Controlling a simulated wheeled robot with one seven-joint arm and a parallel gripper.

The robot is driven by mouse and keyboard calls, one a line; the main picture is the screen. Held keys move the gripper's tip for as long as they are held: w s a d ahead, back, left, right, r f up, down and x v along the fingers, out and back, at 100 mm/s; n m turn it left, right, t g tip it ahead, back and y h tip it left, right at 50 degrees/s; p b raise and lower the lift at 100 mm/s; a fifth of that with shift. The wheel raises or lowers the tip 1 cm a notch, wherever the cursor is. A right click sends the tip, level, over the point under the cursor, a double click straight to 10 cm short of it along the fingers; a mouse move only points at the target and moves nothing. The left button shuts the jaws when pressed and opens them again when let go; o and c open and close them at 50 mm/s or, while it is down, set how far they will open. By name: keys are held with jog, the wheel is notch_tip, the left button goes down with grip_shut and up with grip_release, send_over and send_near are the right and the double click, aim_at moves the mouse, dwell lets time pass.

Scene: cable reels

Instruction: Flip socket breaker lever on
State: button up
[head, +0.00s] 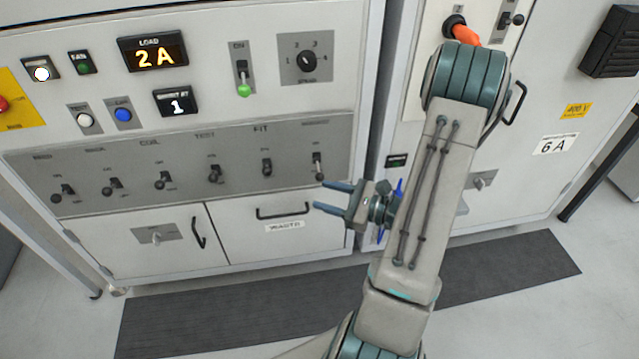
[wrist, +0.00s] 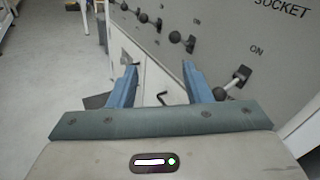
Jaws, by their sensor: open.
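The socket breaker lever (head: 318,166) is the rightmost in the row of levers on the grey panel in the head view. In the wrist view the lever (wrist: 237,79) shows at the right under the SOCKET label, with a pale stem and a dark ball knob. Its knob lies on the side away from the ON mark. My gripper (head: 320,195) is open and empty, in front of the panel just below this lever in the head view. In the wrist view the gripper (wrist: 159,68) has its two blue fingers apart, and the lever is outside them, beyond the right finger.
Several similar levers (head: 214,172) run along the panel to the left. Below are a drawer handle (head: 283,212) and a cabinet door handle (head: 198,233). Above, a green-tipped lever (head: 243,78) sits under an ON mark. A display (head: 153,53) reads 2 A. An orange plug (head: 466,34) is at the right cabinet.

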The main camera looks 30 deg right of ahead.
aim_at(320, 177)
jog(key=d+f+m+t+h+b, duration=0.1)
jog(key=d+f+m+t+h, duration=0.4)
jog(key=d, duration=0.3)
jog(key=shift+m+g, duration=0.5)
jog(key=x, duration=0.4)
jog(key=f+x, duration=0.1)
jog(key=x, duration=0.8)
jog(key=shift+w+f, duration=0.15)
jog(key=shift+f, duration=0.1)
jog(key=shift+d, duration=0.1)
jog(key=c, duration=1)
